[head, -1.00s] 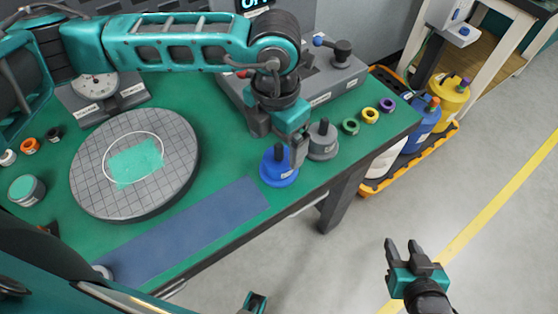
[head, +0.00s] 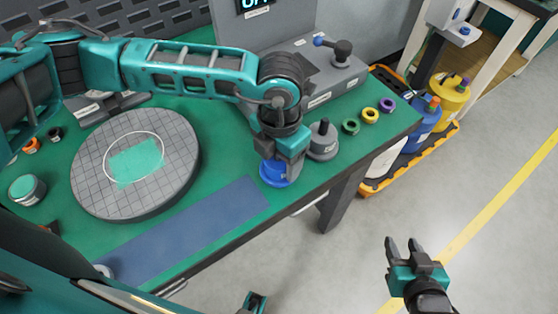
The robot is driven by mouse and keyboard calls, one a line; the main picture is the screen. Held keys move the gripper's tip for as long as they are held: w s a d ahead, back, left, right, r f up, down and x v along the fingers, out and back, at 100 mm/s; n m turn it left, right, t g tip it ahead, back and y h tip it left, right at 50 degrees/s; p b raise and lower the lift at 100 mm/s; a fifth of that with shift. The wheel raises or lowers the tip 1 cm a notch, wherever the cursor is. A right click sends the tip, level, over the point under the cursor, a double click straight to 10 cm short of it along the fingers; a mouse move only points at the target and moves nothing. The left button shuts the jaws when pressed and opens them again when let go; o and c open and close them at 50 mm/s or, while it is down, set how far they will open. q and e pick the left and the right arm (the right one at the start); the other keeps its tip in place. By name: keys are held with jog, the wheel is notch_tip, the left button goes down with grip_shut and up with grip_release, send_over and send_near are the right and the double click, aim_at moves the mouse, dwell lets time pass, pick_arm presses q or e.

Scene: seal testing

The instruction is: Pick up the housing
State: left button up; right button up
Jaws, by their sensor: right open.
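A blue round housing (head: 273,175) sits on the green table near its front edge. A similar grey one (head: 323,143) with a dark knob stands just to its right. My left gripper (head: 281,160) points down over the blue housing, its fingers at the housing's upper part. The fingers and gripper hide the top of the blue housing, so I cannot tell whether they are closed on it. My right gripper (head: 404,250) is open and empty over the floor, away from the table.
A round gridded plate (head: 180,190) and a blue mat (head: 205,225) lie to the left. Green (head: 350,127), yellow (head: 370,116) and purple (head: 388,104) rings lie to the right. A grey fixture (head: 340,80) stands behind. An orange-edged trolley with bottles stands beside the table.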

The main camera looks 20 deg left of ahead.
pick_arm(q)
jog(key=shift+w, duration=0.1)
jog(key=c, duration=1.1)
jog(key=shift+o, duration=0.2)
jog(key=shift+r, duration=0.15)
